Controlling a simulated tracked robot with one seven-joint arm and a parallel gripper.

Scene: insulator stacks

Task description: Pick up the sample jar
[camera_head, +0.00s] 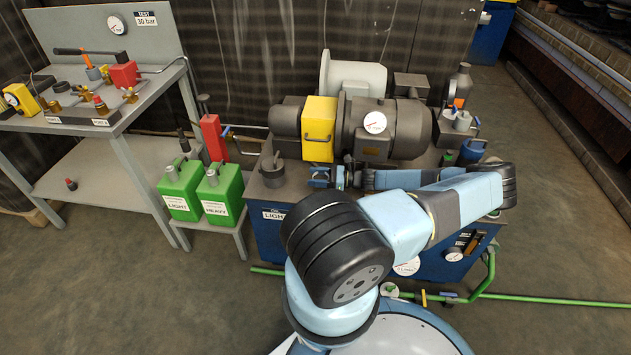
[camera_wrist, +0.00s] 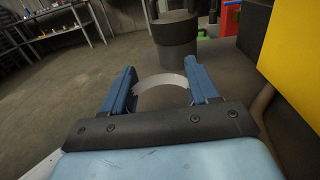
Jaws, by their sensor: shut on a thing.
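In the wrist view, my gripper (camera_wrist: 160,74) has its two blue fingers on either side of a pale, curved rim. I take this rim to be the sample jar (camera_wrist: 160,79); little else of it shows and the floor appears through its middle, so it may be clear. The fingers are shut on it. In the head view, my gripper (camera_head: 320,177) is small and partly hidden by my arm, just below the yellow block. I cannot make out the jar there.
A dark cylindrical pot (camera_wrist: 176,42) stands just beyond the fingers; it is also in the head view (camera_head: 272,170). The yellow block (camera_head: 319,128) and motor (camera_head: 410,130) are close by. Green cans (camera_head: 182,190) stand on a low stand to the left.

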